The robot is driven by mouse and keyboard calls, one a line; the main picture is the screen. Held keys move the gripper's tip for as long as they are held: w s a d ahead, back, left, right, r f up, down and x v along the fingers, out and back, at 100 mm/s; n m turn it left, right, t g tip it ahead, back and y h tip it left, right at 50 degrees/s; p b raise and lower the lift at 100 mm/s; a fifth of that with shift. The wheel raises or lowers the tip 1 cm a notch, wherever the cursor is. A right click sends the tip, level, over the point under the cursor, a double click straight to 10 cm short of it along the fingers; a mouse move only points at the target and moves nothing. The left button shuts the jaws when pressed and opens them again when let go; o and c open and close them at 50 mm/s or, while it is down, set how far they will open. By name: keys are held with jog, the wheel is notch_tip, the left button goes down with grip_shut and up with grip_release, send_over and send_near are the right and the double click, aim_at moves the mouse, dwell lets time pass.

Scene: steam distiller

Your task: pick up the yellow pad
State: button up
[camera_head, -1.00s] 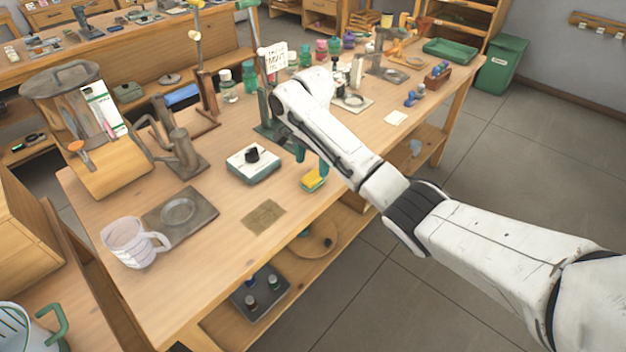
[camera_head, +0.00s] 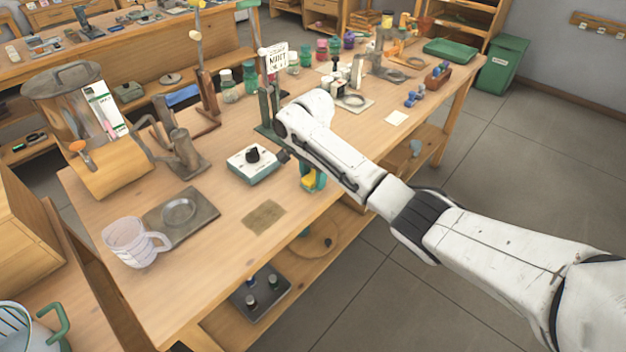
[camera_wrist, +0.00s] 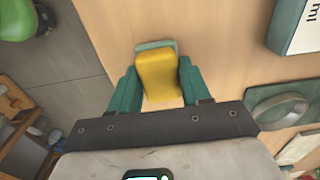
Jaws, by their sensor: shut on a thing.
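The yellow pad (camera_wrist: 157,75) has a teal-green layer along its far edge in the wrist view. My gripper (camera_wrist: 158,82) has its two green fingers on either side of the pad, shut on it. In the head view the pad (camera_head: 309,181) shows as a small yellow patch at the table's front edge, partly hidden by my gripper (camera_head: 313,178). The wooden table top lies beneath it. I cannot tell whether the pad is clear of the table.
A white box with a black knob (camera_head: 252,162) stands left of my gripper. A brown square mat (camera_head: 264,216) lies nearer the front edge. A white mug (camera_head: 132,243) and a grey plate (camera_head: 208,213) are at the left. A paper square (camera_head: 396,118) lies to the right.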

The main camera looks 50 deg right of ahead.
aim_at(313, 176)
jog(key=c, duration=0.4)
jog(key=shift+r, duration=0.45)
notch_tip(313, 176, up, 3)
jog(key=shift+a+f, duration=0.1)
jog(key=shift+f, duration=0.1)
jog(key=shift+s+a+r+p, duration=0.4)
jog(key=shift+s+r+p, duration=1.2)
jog(key=shift+s+p, duration=0.75)
jog(key=shift+s+a+r+p, duration=0.35)
jog(key=shift+s+r+p, duration=1.2)
jog(key=shift+s+p, duration=0.8)
jog(key=shift+s+a+r+p, duration=0.4)
jog(key=shift+s+r+p, duration=1.2)
jog(key=shift+s+p, duration=0.75)
jog(key=shift+w, duration=0.2)
